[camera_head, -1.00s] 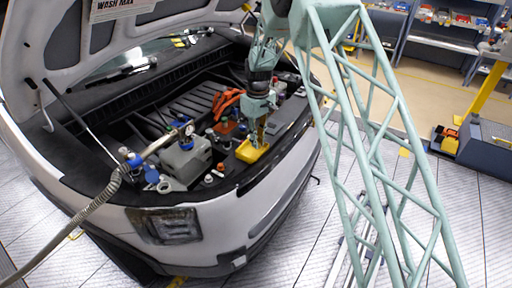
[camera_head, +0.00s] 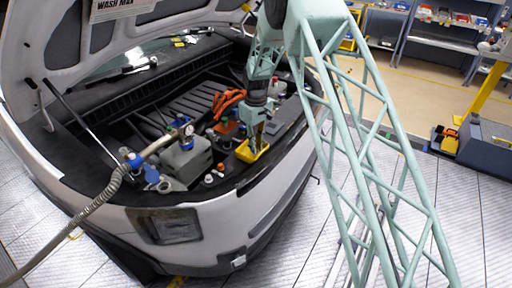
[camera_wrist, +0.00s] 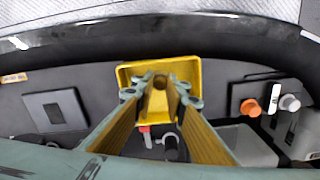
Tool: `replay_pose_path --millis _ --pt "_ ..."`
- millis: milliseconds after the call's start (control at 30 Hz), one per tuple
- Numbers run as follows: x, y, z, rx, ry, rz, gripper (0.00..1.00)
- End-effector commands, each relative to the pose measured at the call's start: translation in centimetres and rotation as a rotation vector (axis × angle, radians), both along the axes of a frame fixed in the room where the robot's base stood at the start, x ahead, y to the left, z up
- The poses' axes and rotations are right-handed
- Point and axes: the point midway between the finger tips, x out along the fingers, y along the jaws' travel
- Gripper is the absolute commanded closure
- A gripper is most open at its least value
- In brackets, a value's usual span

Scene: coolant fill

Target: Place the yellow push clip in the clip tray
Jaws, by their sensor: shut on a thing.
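The clip tray (camera_head: 244,155) is a small yellow tray on the front edge of the engine bay. In the wrist view its rim (camera_wrist: 190,64) shows just beyond my fingertips. My gripper (camera_head: 253,147) points down over the tray, and in the wrist view (camera_wrist: 160,88) its yellow-padded fingers converge over it. They are shut on a small yellow piece (camera_wrist: 160,100), the yellow push clip, between the tips. The clip is partly hidden by the fingers and blends with the tray. I cannot tell whether it touches the tray floor.
A grey reservoir (camera_head: 186,158) and a hose with a blue fitting (camera_head: 135,160) lie left of the tray. Orange cables (camera_head: 228,102) lie behind it. An orange cap (camera_wrist: 250,107) and a white cap (camera_wrist: 290,103) sit to the right in the wrist view. The raised hood (camera_head: 60,50) hangs above.

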Motion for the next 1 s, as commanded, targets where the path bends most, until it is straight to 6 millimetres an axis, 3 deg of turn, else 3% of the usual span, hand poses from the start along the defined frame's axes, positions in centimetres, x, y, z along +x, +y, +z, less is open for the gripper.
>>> replay_pose_path --millis 167,200,333,767,1000 --pt "0.0 0.0 -0.3 0.000 0.000 0.000 0.94" --pt "0.0 0.0 -0.3 0.000 0.000 0.000 0.85" --pt "0.0 0.0 -0.3 0.000 0.000 0.000 0.74" --pt "0.0 0.0 -0.1 0.000 0.000 0.000 0.74" --pt "0.0 0.0 1.5 0.000 0.000 0.000 0.74"
